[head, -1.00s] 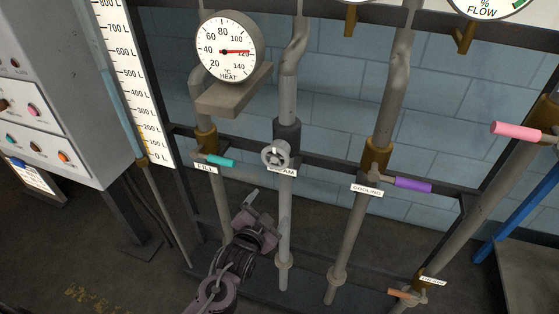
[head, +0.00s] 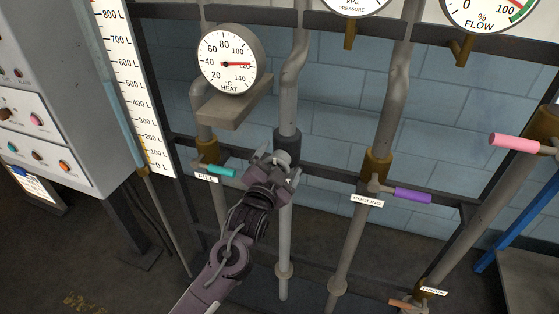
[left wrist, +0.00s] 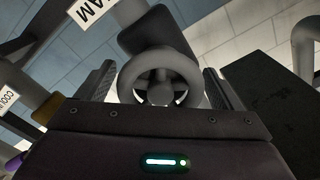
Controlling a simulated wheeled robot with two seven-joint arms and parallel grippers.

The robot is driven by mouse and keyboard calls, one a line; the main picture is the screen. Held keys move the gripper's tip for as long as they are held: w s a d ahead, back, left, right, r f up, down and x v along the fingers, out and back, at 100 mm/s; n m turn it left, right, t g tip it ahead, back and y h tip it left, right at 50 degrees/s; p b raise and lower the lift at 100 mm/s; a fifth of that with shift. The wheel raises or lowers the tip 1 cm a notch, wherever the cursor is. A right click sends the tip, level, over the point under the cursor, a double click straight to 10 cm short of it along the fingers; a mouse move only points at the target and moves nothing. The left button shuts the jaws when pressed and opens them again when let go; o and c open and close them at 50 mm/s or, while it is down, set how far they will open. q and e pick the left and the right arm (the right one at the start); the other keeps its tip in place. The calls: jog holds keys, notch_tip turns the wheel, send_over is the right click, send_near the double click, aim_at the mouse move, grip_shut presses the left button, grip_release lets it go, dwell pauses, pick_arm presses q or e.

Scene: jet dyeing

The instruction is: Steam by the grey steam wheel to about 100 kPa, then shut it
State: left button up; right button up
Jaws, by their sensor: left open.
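The grey steam wheel (left wrist: 160,80) shows in the left wrist view between the two fingers of my left gripper (left wrist: 160,88), with a gap on each side. In the head view my left gripper (head: 276,170) is in front of the steam pipe and hides most of the wheel. The gripper is open. The steam label (left wrist: 93,10) is partly cut off in the left wrist view. The pressure gauge (head: 352,4) is cut by the top edge of the head view, and its needle is not visible. My right gripper is not in view.
The heat gauge (head: 229,63) reads near 120. The teal fill handle (head: 222,171) is just left of my left gripper. The purple cooling handle (head: 412,195) is to the right. A pink handle (head: 514,142) is at the far right, and an orange drain handle (head: 401,304) is low down.

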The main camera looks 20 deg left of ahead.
pick_arm(q)
jog(key=shift+c, duration=0.2)
jog(key=c, duration=0.9)
jog(key=shift+c, duration=0.2)
jog(key=shift+n, duration=0.4)
jog(key=n+p, duration=0.1)
jog(key=n, duration=0.2)
jog(key=shift+r, duration=0.1)
jog(key=shift+a+n+p, duration=0.15)
jog(key=shift+n+p, duration=0.6)
jog(key=shift+n, duration=1.75)
